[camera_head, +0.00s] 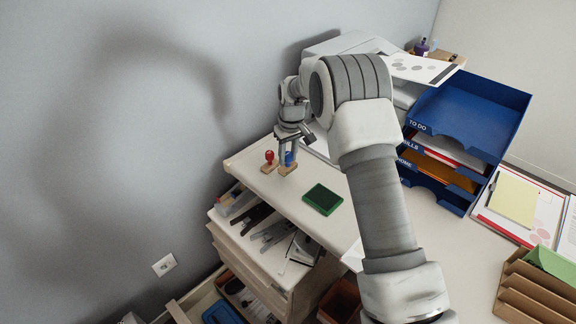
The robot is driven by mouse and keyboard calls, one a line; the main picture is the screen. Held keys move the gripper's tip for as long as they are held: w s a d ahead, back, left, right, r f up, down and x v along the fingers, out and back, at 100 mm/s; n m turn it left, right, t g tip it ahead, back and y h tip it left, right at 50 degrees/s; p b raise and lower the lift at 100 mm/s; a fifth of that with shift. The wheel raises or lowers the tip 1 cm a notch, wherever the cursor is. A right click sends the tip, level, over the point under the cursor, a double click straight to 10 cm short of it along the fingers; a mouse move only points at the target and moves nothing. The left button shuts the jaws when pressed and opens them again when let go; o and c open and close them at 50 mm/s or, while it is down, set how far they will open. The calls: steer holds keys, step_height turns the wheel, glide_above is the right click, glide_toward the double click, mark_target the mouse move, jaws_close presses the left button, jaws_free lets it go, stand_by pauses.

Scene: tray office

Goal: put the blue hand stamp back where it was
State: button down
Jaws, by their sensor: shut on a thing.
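The blue hand stamp (288,159) has a blue knob and a wooden base, and it stands at the left end of the desk top. My gripper (288,154) points down and is shut on its knob. The stamp's base is at the desk surface, but I cannot tell whether it touches. A red hand stamp (269,158) with a wooden base stands just left of it. A green stamp pad (322,199) lies on the desk to the lower right of both stamps.
Open drawers (262,240) with pens and tools stick out below the desk's left end. A blue letter tray (465,120), a printer (350,45) and a wooden sorter (535,290) stand to the right. The wall is close behind the stamps.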

mark_target(288, 163)
steer(key=shift+f, duration=1.75)
steer(key=shift+b, duration=0.3)
steer(key=shift+f, duration=0.2)
steer(key=c, duration=0.6)
jaws_free()
steer(key=shift+o, duration=0.2)
steer(key=shift+r, duration=0.1)
